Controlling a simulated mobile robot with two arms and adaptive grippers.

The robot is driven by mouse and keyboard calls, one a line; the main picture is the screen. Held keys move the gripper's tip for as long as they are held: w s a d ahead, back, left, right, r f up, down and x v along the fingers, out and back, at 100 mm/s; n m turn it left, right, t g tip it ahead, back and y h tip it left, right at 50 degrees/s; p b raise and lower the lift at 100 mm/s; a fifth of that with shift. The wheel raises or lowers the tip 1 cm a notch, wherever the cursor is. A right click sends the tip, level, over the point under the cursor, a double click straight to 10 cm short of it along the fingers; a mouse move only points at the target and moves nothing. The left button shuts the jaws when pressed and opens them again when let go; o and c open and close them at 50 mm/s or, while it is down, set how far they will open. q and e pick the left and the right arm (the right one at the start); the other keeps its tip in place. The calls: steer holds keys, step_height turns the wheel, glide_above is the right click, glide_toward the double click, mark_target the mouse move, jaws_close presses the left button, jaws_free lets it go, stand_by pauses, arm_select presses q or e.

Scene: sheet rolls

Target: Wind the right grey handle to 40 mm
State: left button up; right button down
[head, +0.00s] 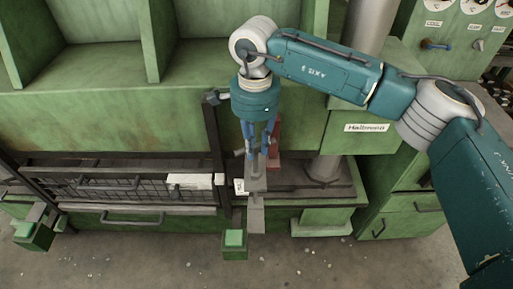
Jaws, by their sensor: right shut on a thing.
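My right gripper (258,160) comes in from the right on a teal arm and points down at the front of the green machine. Its blue fingers are shut on a grey piece that appears to be the right grey handle (256,184). The fingers and wrist hide part of the handle. A small white tag (239,187) sits just left of the handle; I cannot read any millimetre value on it. My left gripper is not in view.
A dark mesh guard (120,187) with bar handles runs along the machine front at left. A dark upright post (212,140) stands close left of my gripper. A reddish part (275,135) and a grey column (325,168) stand to its right. The floor in front is clear except for small debris.

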steer(key=shift+w+r+n+b, duration=0.15)
steer(key=shift+w+n+b, duration=0.25)
steer(key=shift+n+b, duration=0.5)
steer(key=n, duration=0.3)
steer(key=shift+r, duration=0.15)
steer(key=shift+n+b, duration=0.55)
steer(key=shift+n, duration=0.45)
steer(key=n+b, duration=0.1)
steer(key=n, duration=0.3)
steer(key=shift+n, duration=0.3)
steer(key=n, duration=0.2)
steer(key=shift+a+n, duration=0.1)
steer(key=shift+n, duration=0.3)
steer(key=c, duration=1.4)
jaws_free()
steer(key=shift+o, duration=0.2)
steer(key=shift+s+a, duration=0.1)
steer(key=shift+a, duration=0.1)
steer(key=shift+s+d+f, duration=0.1)
steer(key=shift+d+f, duration=0.1)
steer(key=shift+f, duration=0.05)
